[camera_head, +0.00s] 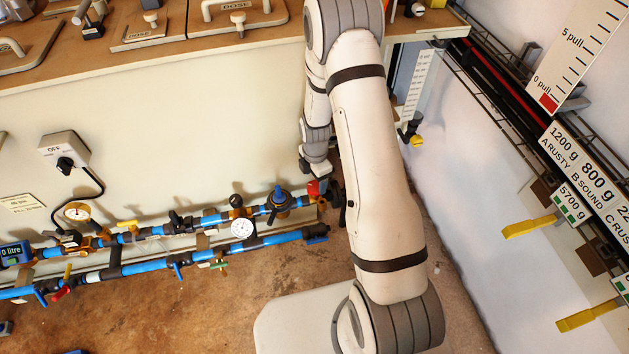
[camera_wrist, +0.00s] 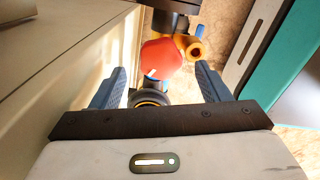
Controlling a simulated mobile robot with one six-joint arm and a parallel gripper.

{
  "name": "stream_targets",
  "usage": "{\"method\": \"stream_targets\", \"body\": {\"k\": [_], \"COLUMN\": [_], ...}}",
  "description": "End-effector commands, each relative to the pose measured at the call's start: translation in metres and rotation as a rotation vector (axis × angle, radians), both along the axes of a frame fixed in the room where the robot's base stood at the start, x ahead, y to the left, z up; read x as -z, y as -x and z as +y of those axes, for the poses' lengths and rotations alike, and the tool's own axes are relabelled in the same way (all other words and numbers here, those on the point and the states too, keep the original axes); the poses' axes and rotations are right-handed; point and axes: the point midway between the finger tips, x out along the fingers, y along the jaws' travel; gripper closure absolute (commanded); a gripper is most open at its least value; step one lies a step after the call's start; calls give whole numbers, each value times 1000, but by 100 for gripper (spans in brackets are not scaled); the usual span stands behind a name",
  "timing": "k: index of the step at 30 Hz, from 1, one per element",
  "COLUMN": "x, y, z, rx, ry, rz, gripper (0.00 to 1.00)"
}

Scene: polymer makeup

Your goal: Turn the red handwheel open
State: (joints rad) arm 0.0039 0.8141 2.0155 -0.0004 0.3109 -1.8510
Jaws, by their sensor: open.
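The red handwheel (camera_head: 314,188) sits at the right end of the upper blue pipe run, low by the bench's panel. In the wrist view the red handwheel (camera_wrist: 165,56) is a rounded red shape with a small pale mark, beyond and between my fingers. My gripper (camera_wrist: 162,70) is open, one ribbed blue-grey finger on each side of it. I cannot tell whether the fingers touch it. In the head view my gripper (camera_head: 313,168) points down just above the handwheel, its fingertips hard to make out.
A brass fitting (camera_wrist: 190,46) lies right of the handwheel and a dark ring (camera_wrist: 150,97) below it. The pale panel (camera_wrist: 62,55) is close on the left. Yellow levers (camera_head: 530,227) stick out from the right wall.

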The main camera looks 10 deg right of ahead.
Motion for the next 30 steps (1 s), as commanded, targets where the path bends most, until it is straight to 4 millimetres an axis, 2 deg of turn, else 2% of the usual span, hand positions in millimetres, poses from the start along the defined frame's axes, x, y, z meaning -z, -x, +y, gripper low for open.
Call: {"method": "stream_targets", "body": {"k": [1,7,12,26,28,30], "x": [-14,-39,-45,-45,-51,-66], "y": [-1,0,1,0,0,0], "z": [0,0,0,0,0,0], "rx": [0,0,0,1,11,39], "ry": [0,0,0,0,0,0], "rz": [-2,1,1,1,-2,-7], "gripper": [31,31,31,31,31,31]}}
